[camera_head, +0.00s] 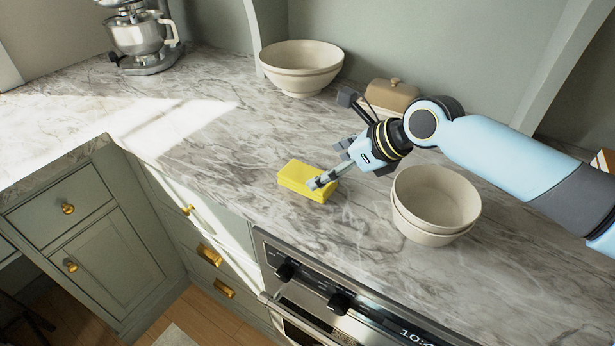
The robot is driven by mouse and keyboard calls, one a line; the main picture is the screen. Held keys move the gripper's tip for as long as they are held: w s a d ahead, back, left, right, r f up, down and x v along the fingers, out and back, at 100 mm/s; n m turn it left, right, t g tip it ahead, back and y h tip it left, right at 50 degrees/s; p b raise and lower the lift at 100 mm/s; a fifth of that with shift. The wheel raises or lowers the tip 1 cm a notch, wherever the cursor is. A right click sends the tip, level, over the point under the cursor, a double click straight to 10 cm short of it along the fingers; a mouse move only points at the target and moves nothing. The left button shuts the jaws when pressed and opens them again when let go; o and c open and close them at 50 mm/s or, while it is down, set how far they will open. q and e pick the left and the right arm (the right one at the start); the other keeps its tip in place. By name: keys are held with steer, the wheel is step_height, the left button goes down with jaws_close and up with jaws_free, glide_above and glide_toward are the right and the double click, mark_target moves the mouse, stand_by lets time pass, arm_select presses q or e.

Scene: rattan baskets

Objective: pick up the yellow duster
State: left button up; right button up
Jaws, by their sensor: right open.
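The yellow duster (300,176) lies folded on the marble counter, near its front edge above the oven. My right arm comes in from the right, and its gripper (318,184) is at the right end of the duster. The gripper is open, with its fingertips over or beside the duster's right edge. I cannot tell whether they touch it. The fingers hide a small part of that edge. My left gripper is not in view.
Stacked cream bowls (436,205) stand close to the right of my right gripper. Another bowl stack (300,66) and a lidded butter dish (391,95) stand at the back. A stand mixer (143,37) is at the far left. The counter left of the duster is clear.

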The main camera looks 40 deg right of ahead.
mark_target(309, 175)
steer(key=shift+w+a+f, duration=0.2)
steer(key=shift+w+f, duration=0.4)
steer(key=x, duration=0.5)
steer(key=shift+a, duration=0.1)
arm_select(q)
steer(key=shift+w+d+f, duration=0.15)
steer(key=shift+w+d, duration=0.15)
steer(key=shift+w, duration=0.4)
arm_select(e)
steer(key=shift+s, duration=0.1)
steer(key=c, duration=0.4)
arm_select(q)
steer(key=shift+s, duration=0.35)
arm_select(e)
steer(key=c, duration=0.7)
